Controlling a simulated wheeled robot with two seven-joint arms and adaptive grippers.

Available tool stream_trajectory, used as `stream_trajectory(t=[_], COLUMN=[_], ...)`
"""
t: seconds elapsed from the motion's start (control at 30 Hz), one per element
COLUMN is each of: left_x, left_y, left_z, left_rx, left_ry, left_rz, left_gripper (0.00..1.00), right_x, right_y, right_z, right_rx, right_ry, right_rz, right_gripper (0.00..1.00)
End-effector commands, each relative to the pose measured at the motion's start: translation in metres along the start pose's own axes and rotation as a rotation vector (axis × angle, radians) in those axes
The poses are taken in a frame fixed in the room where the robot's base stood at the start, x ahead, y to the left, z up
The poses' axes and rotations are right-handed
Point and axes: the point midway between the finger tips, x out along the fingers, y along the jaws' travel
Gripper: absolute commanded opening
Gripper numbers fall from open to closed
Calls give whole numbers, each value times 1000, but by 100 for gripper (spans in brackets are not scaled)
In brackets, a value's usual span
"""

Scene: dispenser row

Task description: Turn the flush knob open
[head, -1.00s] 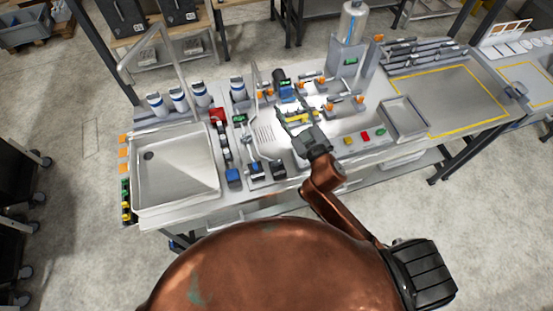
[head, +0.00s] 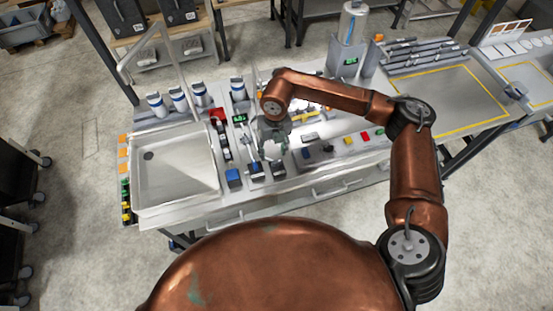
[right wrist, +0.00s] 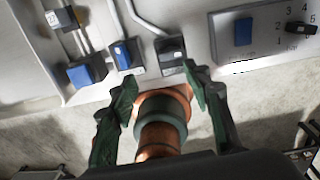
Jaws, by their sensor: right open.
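Several small controls sit along the bench's front edge, and I cannot read which is the flush knob. A dark one (right wrist: 172,57) is just beyond the fingertips in the right wrist view; it seems to be the dark control (head: 278,170) in the head view. A similar control (right wrist: 127,54) and a blue one (right wrist: 85,73) stand to its left. My right gripper (right wrist: 158,84) is open, its green-padded fingers apart and nothing seen held. In the head view it (head: 274,146) hangs over the front controls, partly hidden by my wrist. My left gripper is out of view.
A steel sink (head: 172,190) lies left of the controls. A grey panel with a blue button (right wrist: 243,31) and a numbered dial (right wrist: 298,28) is to the right. White bottles (head: 178,97) stand behind the sink.

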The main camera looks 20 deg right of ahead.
Motion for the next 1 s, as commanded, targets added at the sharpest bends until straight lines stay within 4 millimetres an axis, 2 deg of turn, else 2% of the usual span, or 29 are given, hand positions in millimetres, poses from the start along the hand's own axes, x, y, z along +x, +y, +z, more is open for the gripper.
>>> stream_trajectory(t=[0.03,0.1,0.5,0.6,1.0], left_x=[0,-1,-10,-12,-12], left_y=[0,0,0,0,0], left_z=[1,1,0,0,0], left_rx=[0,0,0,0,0], left_ry=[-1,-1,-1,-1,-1], left_rz=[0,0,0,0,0], left_gripper=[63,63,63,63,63], right_x=[-2,1,58,68,74], right_y=[-10,-16,-18,-18,-19], right_z=[3,5,4,4,4], right_rx=[10,17,17,16,15], right_ry=[-4,-5,-3,-4,-4], right_rz=[-33,-55,-54,-53,-52], right_gripper=[45,45,45,45,43])
